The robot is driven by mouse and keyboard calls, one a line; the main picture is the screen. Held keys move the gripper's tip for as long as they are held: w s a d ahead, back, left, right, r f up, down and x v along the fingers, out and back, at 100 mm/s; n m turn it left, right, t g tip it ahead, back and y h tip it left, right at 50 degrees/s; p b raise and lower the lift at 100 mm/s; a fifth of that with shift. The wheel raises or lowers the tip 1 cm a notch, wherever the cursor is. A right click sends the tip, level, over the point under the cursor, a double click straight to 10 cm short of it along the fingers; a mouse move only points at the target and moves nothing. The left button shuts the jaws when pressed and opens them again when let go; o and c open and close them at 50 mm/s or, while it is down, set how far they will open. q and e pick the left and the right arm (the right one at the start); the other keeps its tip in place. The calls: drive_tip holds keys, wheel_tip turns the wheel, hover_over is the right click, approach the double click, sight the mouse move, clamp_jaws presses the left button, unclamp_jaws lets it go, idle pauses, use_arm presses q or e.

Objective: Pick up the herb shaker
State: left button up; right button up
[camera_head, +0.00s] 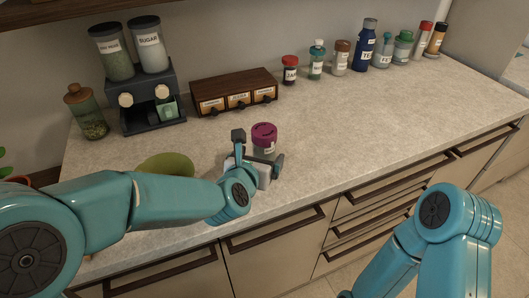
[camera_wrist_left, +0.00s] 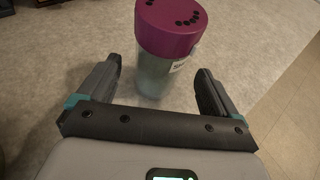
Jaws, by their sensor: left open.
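The herb shaker (camera_head: 264,140) is a clear jar with a purple lid and a pale label. It stands upright near the counter's front edge, and it also shows in the left wrist view (camera_wrist_left: 160,62). My left gripper (camera_head: 258,150) is open, with a finger on either side of the shaker's lower part. In the left wrist view the gripper (camera_wrist_left: 160,95) shows gaps between both fingers and the jar. The gripper hides part of the shaker's lower body in the head view. My right arm shows at the lower right, but its gripper cannot be seen.
A green bowl (camera_head: 166,164) sits left of the gripper, partly behind my left arm. A small wooden drawer box (camera_head: 233,92) and a dark dispenser (camera_head: 143,98) stand at the back. Several jars and bottles line the back right. The counter (camera_head: 370,120) right of the shaker is clear.

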sight(266, 125)
use_arm(q)
drive_tip(key=p+x, duration=0.1)
drive_tip(key=x, duration=0.3)
drive_tip(key=shift+w+d+f, duration=0.1)
drive_tip(key=shift+w, duration=0.2)
drive_tip(key=shift+s, duration=0.1)
drive_tip(key=c, duration=1.1)
drive_tip(key=shift+o, duration=0.2)
wheel_tip(266, 125, up, 8)
drive_tip(key=shift+f+p, duration=0.2)
drive_tip(key=shift+p, duration=0.65)
wheel_tip(266, 125, up, 13)
drive_tip(key=p, duration=0.6)
drive_tip(key=shift+f, duration=0.2)
drive_tip(key=shift+f, duration=0.1)
